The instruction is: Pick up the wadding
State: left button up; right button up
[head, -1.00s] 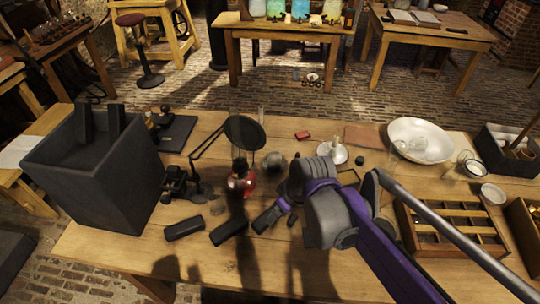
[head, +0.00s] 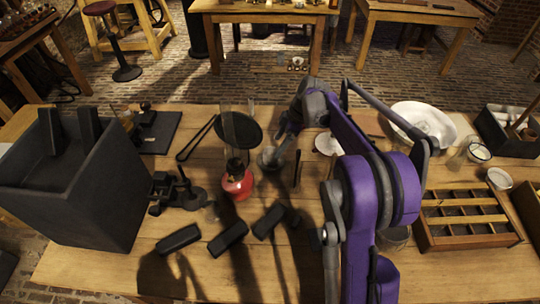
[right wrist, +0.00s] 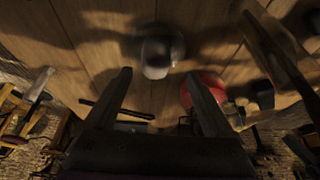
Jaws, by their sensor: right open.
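A small rounded grey lump, which looks like the wadding (head: 268,160), lies on the table just right of the red lamp; my right gripper partly covers it in the head view. In the right wrist view the wadding (right wrist: 160,52) shows beyond the fingertips, in line with the gap between them. My right gripper (head: 281,150) reaches down close to it. In the right wrist view its two fingers (right wrist: 160,76) are spread apart with nothing between them. Whether they touch the lump I cannot tell. My left gripper is not in view.
The red lamp (head: 237,185) stands close to the left of my gripper, with a dark round disc (head: 239,130) behind. Several dark blocks (head: 228,238) lie in front. A large black box (head: 80,190) stands left; a compartment tray (head: 475,241) and white basin (head: 424,121) are right.

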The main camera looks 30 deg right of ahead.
aim_at(272, 150)
jog(key=x, duration=0.7)
jog(key=shift+w+d, duration=0.1)
jog(key=shift+w, duration=0.3)
grip_shut()
